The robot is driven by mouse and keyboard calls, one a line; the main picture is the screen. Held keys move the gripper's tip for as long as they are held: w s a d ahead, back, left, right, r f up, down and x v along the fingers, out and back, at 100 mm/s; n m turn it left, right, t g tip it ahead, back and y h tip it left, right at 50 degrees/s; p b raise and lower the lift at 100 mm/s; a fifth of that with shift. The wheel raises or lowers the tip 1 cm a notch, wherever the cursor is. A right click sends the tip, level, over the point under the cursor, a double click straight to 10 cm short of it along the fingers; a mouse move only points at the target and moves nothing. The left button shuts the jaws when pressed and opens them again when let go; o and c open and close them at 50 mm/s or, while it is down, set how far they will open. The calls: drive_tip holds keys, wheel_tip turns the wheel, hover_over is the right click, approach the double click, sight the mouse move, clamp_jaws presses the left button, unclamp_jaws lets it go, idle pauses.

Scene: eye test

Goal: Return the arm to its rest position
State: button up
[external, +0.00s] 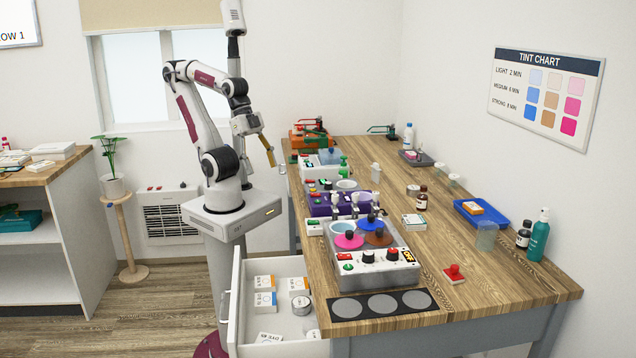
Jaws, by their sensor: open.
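My arm stands on its pedestal at the left end of the wooden table (470,262), bent at the elbow. My gripper (270,158) hangs at the end of the wrist, beside the table's left edge and above table height. It is open, with nothing seen between its fingers. It is small in this view, and its fingertips are hard to make out. It appears apart from the things on the table.
An open drawer (236,305) with small boxes juts out at front left. A control unit with red and black knobs (385,277) stands near the table's left edge. A purple rack (318,207) and a green-orange device (310,138) stand behind it. A blue tray (468,220) and teal bottle (539,238) stand right.

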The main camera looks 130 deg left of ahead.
drive_tip(key=shift+s+a+r+n+y, duration=0.15)
drive_tip(key=shift+s+a+n+y, duration=0.25)
drive_tip(key=shift+a, duration=0.4)
